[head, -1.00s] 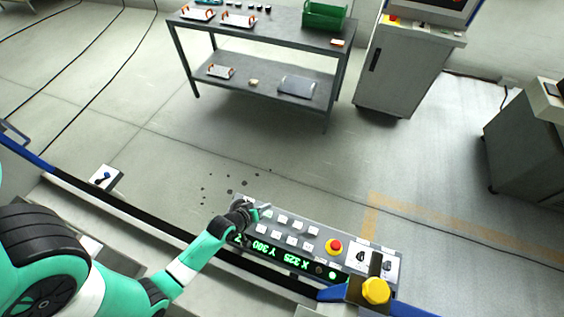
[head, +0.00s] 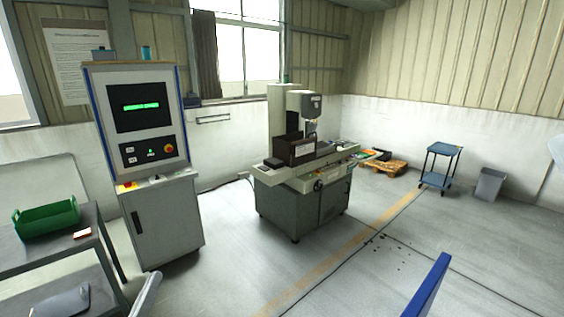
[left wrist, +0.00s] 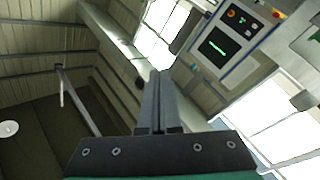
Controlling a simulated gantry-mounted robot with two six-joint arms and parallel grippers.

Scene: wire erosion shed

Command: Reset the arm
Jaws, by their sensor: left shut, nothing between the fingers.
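My left gripper (left wrist: 158,76) shows in the left wrist view with its two dark fingers together and nothing between them. It points up toward the roof beams and window, clear of any object. In the head view a pale grey bar (head: 146,294) rises from the bottom edge; I cannot tell whether it is part of my left gripper. My right gripper is in neither view.
A control cabinet (head: 165,222) with a lit screen (head: 140,107) stands left of a grey machine (head: 283,211). A green bin (head: 46,220) sits on a table at left. A blue trolley (head: 440,152) and grey waste bin (head: 489,185) stand at right. The floor in front is open.

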